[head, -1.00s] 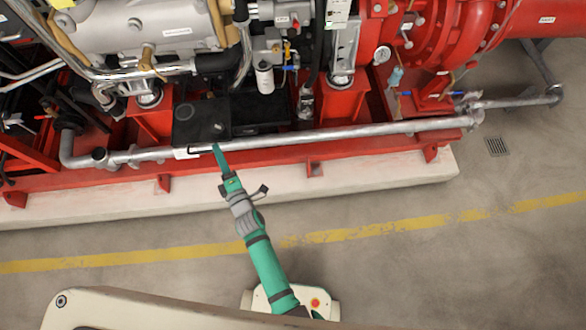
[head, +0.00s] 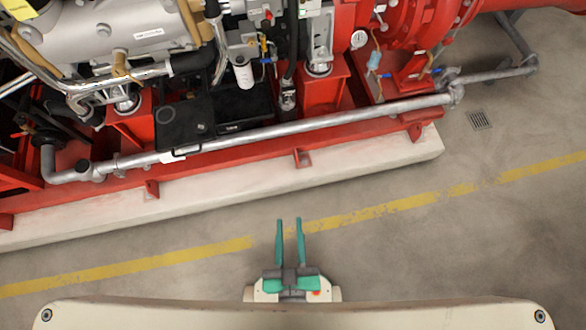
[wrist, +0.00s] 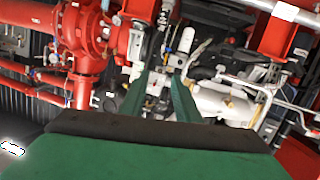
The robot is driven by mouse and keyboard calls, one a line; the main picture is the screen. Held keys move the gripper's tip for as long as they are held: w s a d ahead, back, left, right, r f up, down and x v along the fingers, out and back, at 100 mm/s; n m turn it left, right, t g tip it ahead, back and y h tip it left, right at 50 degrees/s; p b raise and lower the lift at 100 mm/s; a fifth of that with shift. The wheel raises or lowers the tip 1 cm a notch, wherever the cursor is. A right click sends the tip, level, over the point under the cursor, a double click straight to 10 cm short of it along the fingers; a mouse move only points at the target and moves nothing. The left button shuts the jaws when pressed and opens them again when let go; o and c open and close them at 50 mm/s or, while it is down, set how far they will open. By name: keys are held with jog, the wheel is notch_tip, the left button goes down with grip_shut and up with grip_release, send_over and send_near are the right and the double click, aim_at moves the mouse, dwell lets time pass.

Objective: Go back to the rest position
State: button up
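My gripper (head: 289,222) shows in the head view just above my base, over the floor by the yellow line. Its two green fingers point towards the pump set, are parallel and stand apart with nothing between them. In the wrist view my gripper (wrist: 167,78) also shows its green fingers, with the machinery beyond them. The gripper touches nothing that I can see.
The fire pump's red base frame (head: 225,152) stands on a pale plinth (head: 372,152) across the top of the head view. A grey pipe (head: 340,118) runs along its front. Floor with a yellow line (head: 370,215) lies clear between the plinth and me. A drain grate (head: 480,120) is at the right.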

jog(key=shift+s+d+r+m+h, duration=0.3)
jog(key=shift+s+r+m, duration=0.2)
jog(key=shift+r+m, duration=0.1)
jog(key=shift+s+d+r+m+h, duration=0.2)
jog(key=shift+s+d+r+m, duration=0.05)
jog(key=shift+s+r+m, duration=0.3)
